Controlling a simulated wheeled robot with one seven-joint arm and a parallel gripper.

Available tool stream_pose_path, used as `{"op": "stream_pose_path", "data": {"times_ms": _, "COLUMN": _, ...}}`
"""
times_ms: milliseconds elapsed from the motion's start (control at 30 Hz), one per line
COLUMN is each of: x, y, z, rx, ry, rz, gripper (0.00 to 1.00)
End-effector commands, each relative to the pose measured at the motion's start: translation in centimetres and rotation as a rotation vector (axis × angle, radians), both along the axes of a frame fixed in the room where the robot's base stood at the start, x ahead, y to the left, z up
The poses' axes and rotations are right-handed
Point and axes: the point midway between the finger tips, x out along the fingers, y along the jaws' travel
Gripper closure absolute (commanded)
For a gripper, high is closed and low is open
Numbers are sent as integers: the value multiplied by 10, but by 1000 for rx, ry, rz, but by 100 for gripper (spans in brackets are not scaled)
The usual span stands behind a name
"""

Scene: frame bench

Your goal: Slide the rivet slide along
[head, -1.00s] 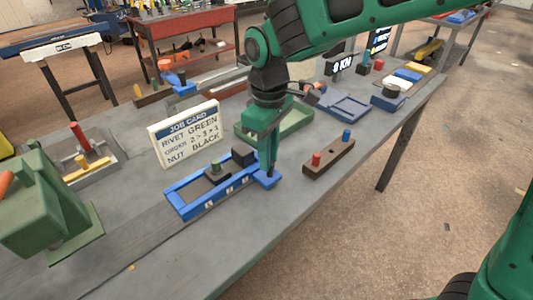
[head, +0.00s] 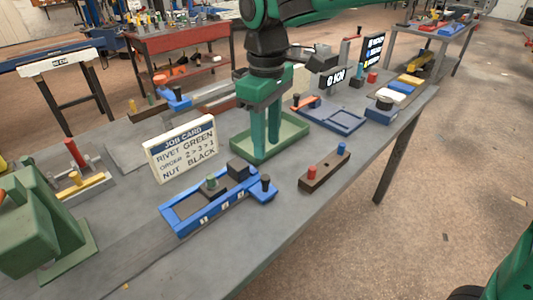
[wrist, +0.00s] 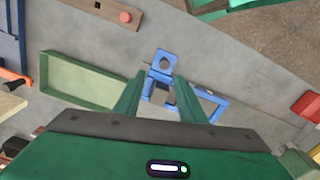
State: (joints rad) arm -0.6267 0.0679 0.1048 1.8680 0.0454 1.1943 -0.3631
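The rivet slide is a long blue frame (head: 186,226) with white number marks along its front side. A dark plate with a green knob (head: 211,183) sits inside it.
The job card (head: 181,148) stands behind the frame. A brown block with red and blue pegs (head: 324,172) lies to the right. The green tray (head: 296,133) is behind. A green press (head: 40,225) stands at the left. The front bench strip is clear.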

Motion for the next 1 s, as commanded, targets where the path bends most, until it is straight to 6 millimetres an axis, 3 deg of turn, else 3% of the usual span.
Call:
{"op": "stream_pose_path", "data": {"times_ms": 200, "x": 0, "y": 1, "z": 19, "rx": 0, "ry": 0, "rz": 1, "gripper": 63}}
{"op": "stream_pose_path", "data": {"times_ms": 567, "x": 0, "y": 0, "z": 21, "rx": 0, "ry": 0, "rz": 0, "gripper": 63}}
{"op": "stream_pose_path", "data": {"times_ms": 667, "x": 3, "y": -12, "z": 21, "rx": -2, "ry": -2, "rz": -32, "gripper": 63}}
{"op": "stream_pose_path", "data": {"times_ms": 767, "x": 9, "y": -48, "z": 18, "rx": -8, "ry": -6, "rz": -128, "gripper": 63}}
{"op": "stream_pose_path", "data": {"times_ms": 867, "x": 13, "y": -106, "z": 14, "rx": -15, "ry": -12, "rz": -287, "gripper": 63}}
{"op": "stream_pose_path", "data": {"times_ms": 1000, "x": 2, "y": -197, "z": 3, "rx": -24, "ry": -18, "rz": -552, "gripper": 63}}
